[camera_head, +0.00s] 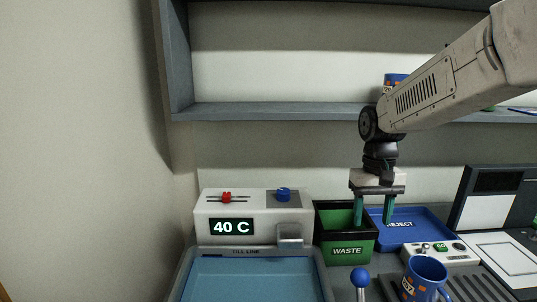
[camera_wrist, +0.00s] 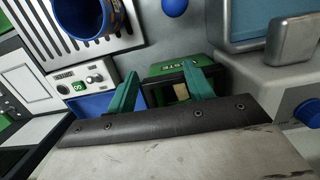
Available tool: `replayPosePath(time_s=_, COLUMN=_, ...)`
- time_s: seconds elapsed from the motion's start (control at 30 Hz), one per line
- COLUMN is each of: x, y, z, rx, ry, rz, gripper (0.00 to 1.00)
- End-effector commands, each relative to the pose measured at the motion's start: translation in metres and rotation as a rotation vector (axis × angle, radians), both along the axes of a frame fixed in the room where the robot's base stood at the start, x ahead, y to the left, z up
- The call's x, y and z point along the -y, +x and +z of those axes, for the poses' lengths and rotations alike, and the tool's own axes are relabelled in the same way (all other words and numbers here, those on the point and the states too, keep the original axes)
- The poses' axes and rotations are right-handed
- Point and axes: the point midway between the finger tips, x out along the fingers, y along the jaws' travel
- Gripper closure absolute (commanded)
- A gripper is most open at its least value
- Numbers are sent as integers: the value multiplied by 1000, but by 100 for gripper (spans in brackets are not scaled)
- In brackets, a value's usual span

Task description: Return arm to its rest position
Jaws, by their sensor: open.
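My gripper (camera_head: 373,220) is open, with its two green fingers pointing down and apart. It hangs in front of the green waste bin (camera_head: 346,246) and the blue reject tray (camera_head: 408,217) in the head view, and nothing shows between the fingers. In the wrist view the gripper (camera_wrist: 165,75) also shows open, with the waste bin (camera_wrist: 168,69) beyond the fingertips. A small pale piece shows in the bin there. My arm reaches in from the upper right in the head view.
A blue mug (camera_head: 425,281) stands on a slatted grate at the front right. A blue-knobbed lever (camera_head: 360,278) stands beside it. A white heater box (camera_head: 254,217) reading 40 C stands behind a water bath (camera_head: 250,278). A shelf (camera_head: 270,110) with another mug runs behind my arm.

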Motion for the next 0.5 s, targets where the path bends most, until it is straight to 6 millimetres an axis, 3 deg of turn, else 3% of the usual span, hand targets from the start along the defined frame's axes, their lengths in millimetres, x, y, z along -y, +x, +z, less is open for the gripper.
replayPosePath(time_s=0.03, x=2, y=-22, z=7, rx=5, ry=0, rz=4, gripper=48)
replayPosePath(time_s=0.2, x=8, y=-86, z=21, rx=15, ry=3, rz=15, gripper=48)
replayPosePath(time_s=0.5, x=15, y=-188, z=27, rx=69, ry=5, rz=26, gripper=48)
